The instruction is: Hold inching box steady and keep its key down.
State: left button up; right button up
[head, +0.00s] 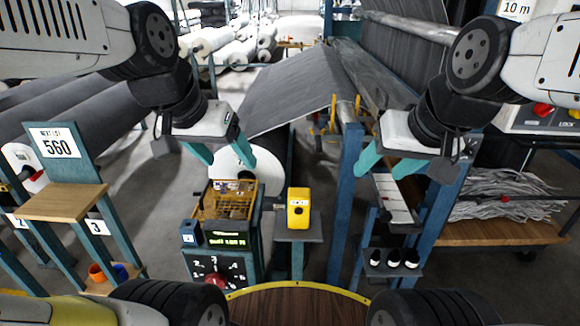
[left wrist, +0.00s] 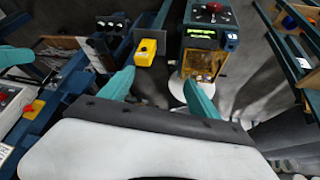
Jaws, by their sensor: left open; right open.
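The inching box, a small yellow box (head: 298,208) with a dark marking on its face, stands on a grey shelf (head: 297,232) near the middle of the head view. It also shows in the left wrist view (left wrist: 147,50), beyond the fingertips. Its key is too small to tell. My left gripper (head: 220,155) is open and empty, up and left of the box and apart from it; its teal fingers show in the left wrist view (left wrist: 160,92). My right gripper (head: 387,165) is open and empty, up and right of the box. Nothing touches the box.
A wooden stand (head: 65,203) with a 560 sign is at left. A brown tabletop (head: 297,308) lies in front.

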pick_arm(q)
jog(key=w+d+f+m+g, duration=0.35)
jog(key=w+m, duration=0.35)
jog(key=w, duration=0.3)
jog(key=m+g+h, duration=0.2)
jog(key=m, duration=0.6)
send_near(298, 192)
jog(key=x, duration=1)
jog(key=shift+d+f, duration=0.2)
grip_shut()
